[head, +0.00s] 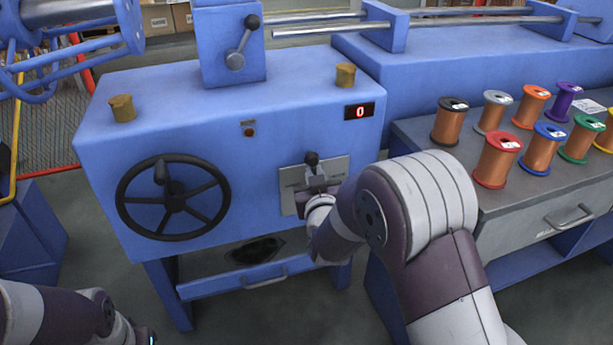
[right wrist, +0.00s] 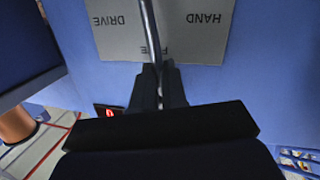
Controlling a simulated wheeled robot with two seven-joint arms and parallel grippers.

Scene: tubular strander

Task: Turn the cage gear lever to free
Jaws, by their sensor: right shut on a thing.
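The cage gear lever has a black knob (head: 311,158) that stands up at the top edge of a grey plate (head: 290,190) on the blue cabinet front. The plate also shows in the right wrist view (right wrist: 110,45), with DRIVE and HAND upside down at its sides. The lever's rod (right wrist: 149,30) crosses the FREE label between them and hides its middle letters. My right gripper (right wrist: 160,85) is shut on the lever; it also shows in front of the plate in the head view (head: 318,188). My left gripper (head: 143,335) is at the bottom left, mostly cut off.
A black handwheel (head: 175,197) is left of the plate. A red display (head: 360,111) reads 0. Another lever (head: 243,42) is on the upper blue box. Several wire spools (head: 497,160) stand on the grey bench at right.

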